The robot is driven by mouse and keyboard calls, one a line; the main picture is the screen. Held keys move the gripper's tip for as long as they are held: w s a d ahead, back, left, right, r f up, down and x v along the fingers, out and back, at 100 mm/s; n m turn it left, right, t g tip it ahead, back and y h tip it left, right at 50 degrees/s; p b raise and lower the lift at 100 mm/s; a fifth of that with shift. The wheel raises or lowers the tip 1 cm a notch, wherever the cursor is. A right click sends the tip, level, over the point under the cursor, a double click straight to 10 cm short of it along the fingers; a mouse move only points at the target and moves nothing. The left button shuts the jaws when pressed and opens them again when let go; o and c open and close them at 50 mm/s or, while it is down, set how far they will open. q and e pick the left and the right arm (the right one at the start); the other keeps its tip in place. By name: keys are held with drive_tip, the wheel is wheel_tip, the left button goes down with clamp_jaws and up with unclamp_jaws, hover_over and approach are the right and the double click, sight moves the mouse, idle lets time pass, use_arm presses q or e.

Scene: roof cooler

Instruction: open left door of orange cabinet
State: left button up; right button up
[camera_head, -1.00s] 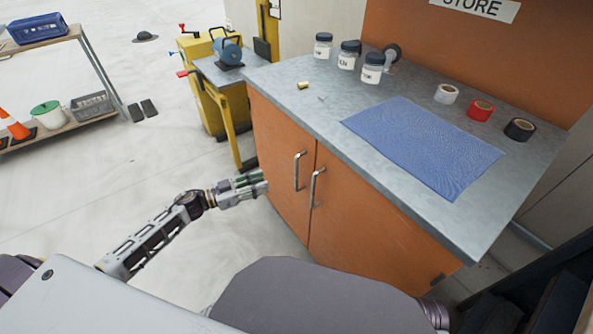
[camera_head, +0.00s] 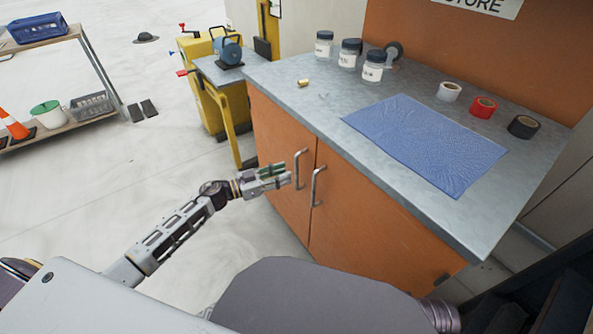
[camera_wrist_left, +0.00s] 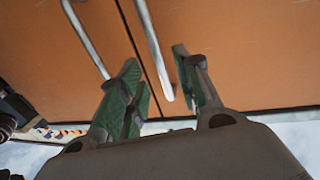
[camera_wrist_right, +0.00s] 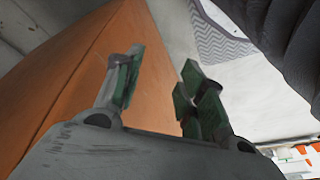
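The orange cabinet (camera_head: 375,222) has two front doors, each with a silver bar handle. The left door (camera_head: 272,130) is closed, and its handle (camera_head: 297,168) stands near the middle seam, close to the right door's handle (camera_head: 316,187). My left gripper (camera_head: 284,176) is open at the left door's handle. In the left wrist view one bar handle (camera_wrist_left: 154,50) lies between the open fingers (camera_wrist_left: 157,62), with no clear contact; the other handle (camera_wrist_left: 85,38) is outside them. My right gripper (camera_wrist_right: 163,70) is open and empty beside an orange surface; the head view does not show its fingers.
The grey countertop (camera_head: 300,98) holds jars (camera_head: 373,66), tape rolls (camera_head: 482,107) and a blue mat (camera_head: 425,145). A yellow stand (camera_head: 205,100) is left of the cabinet. Open floor (camera_head: 120,185) lies in front of the left door.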

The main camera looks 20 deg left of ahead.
use_arm(q)
drive_tip(key=shift+b+x, duration=0.6)
drive_tip(key=shift+x, duration=2.3)
use_arm(e)
wheel_tip(320, 180, up, 2)
drive_tip(key=shift+w+a+r, duration=0.1)
drive_tip(key=shift+a+r, duration=0.05)
use_arm(q)
clamp_jaws()
